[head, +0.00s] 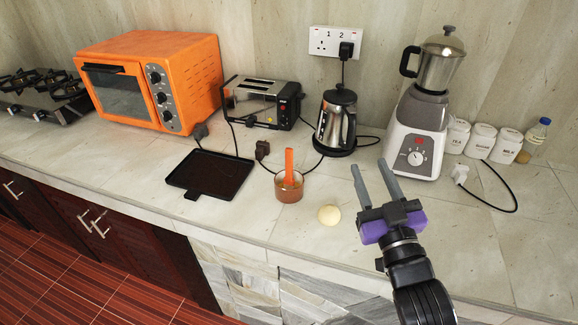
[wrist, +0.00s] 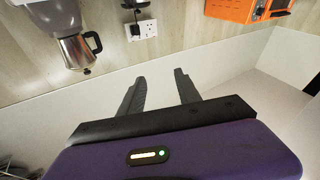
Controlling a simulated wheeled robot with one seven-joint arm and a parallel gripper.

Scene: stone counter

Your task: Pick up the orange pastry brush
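The orange pastry brush (head: 289,165) stands upright in a small brown pot (head: 289,190) on the counter, its handle sticking up; its lower end is hidden inside the pot. My gripper (head: 373,184) is to the right of the pot, above the counter near its front edge. Its two grey fingers are apart with nothing between them. In the wrist view my gripper (wrist: 158,86) also shows open and empty. I cannot make out the brush in the wrist view.
A pale round ball (head: 329,215) lies between the pot and my gripper. A black tray (head: 210,173) is left of the pot. A kettle (head: 337,122), toaster (head: 262,101) and blender (head: 418,120) stand behind, with loose cords. The front right counter is clear.

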